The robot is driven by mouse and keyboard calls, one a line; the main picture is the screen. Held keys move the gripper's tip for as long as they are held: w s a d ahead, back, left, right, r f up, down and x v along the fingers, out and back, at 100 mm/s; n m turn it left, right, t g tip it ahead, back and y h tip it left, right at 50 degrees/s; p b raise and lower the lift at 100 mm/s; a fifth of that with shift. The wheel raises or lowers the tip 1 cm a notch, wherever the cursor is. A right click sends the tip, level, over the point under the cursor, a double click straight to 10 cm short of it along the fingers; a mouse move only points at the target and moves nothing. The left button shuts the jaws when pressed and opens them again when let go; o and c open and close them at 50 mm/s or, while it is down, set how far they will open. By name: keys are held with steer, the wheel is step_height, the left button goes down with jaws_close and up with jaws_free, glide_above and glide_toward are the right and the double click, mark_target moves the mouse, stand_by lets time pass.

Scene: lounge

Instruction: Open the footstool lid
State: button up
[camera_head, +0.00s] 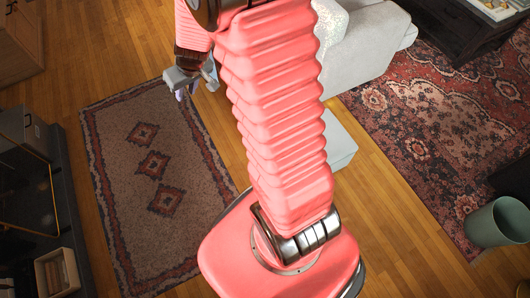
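A pale grey-blue upholstered block (341,146), which may be the footstool, stands on the wood floor just right of my arm. My arm hides its left part, and I cannot make out a lid seam or whether a lid is open. My gripper (188,90) hangs at the upper left, above the far end of the brown rug, well to the left of the block and apart from it. Its fingers are small and partly hidden by its grey body, so their opening is unclear. I see nothing held in it.
A pale grey sofa or armchair (362,47) stands behind the block. A brown rug (150,190) lies left, a red patterned rug (440,120) right. A green bin (499,222) is at the right edge. Dark shelving (68,205) and a wooden box (57,271) line the left.

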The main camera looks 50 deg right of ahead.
steer(key=s+d+f+m+g+h, duration=0.1)
steer(key=d+f, duration=0.5)
steer(key=f, duration=0.5)
steer(key=s+d+f+m+g+h, duration=0.1)
steer(key=d+f, duration=0.5)
steer(key=f, duration=0.5)
steer(key=s+d+f+g, duration=0.1)
steer(key=s+d+f, duration=0.1)
steer(key=s+f, duration=0.5)
steer(key=s+d+f+g, duration=0.2)
steer(key=s+f, duration=0.6)
steer(key=f, duration=0.4)
steer(key=shift+d+f+m+h, duration=0.3)
steer(key=shift+d+f+h, duration=0.1)
steer(key=shift+d, duration=0.05)
steer(key=shift+f, duration=0.1)
step_height(320, 180, down, 13)
steer(key=d, duration=0.2)
steer(key=shift+s+d+f, duration=0.15)
steer(key=shift+s+d, duration=0.15)
steer(key=shift+s, duration=0.1)
jaws_close()
